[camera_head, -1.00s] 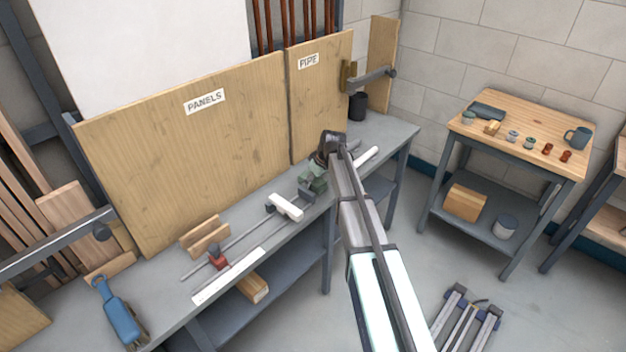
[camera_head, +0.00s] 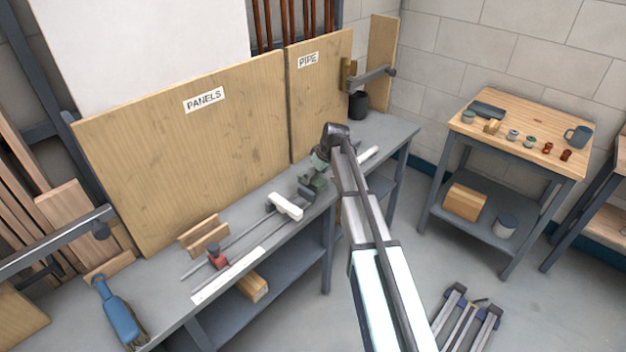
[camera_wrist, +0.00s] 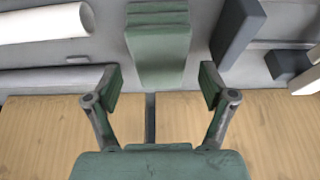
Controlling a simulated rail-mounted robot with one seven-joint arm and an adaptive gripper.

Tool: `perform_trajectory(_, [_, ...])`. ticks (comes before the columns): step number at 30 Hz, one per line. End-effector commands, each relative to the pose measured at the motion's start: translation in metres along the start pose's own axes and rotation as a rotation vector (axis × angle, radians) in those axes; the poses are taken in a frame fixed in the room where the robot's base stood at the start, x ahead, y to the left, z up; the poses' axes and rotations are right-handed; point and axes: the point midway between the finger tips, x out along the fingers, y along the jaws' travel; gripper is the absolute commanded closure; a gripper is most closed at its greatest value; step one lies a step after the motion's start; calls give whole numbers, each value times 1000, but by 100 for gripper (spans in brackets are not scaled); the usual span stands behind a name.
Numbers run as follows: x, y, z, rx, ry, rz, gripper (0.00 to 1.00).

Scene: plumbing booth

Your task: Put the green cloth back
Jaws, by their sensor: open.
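A green folded thing with stacked layers, which looks like the green cloth (camera_wrist: 158,48), lies on the grey bench in the wrist view. It also shows as a small green shape (camera_head: 315,182) in the head view, partly hidden by the arm. My gripper (camera_wrist: 156,86) is open, with its green-padded fingers spread to either side. The cloth is ahead of the fingertips, in line with the gap, and apart from them as far as I can see. In the head view my gripper (camera_head: 320,158) hangs just above the cloth.
The bench (camera_head: 170,308) holds a white fitting (camera_head: 285,206), long rods, a red clamp (camera_head: 217,257) and a blue-handled brush (camera_head: 121,318). The upright PIPE panel (camera_head: 318,100) stands close behind my gripper. A black cup (camera_head: 357,105) stands farther right.

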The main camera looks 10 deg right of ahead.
Motion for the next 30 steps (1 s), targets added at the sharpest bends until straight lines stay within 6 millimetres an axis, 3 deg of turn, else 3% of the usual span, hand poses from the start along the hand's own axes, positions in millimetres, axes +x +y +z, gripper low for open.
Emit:
perform_trajectory(9, [-62,0,1,1,2,2,18])
perform_trajectory(15, [-86,0,1,1,0,1,18])
perform_trajectory(30, [-93,0,0,0,0,0,18])
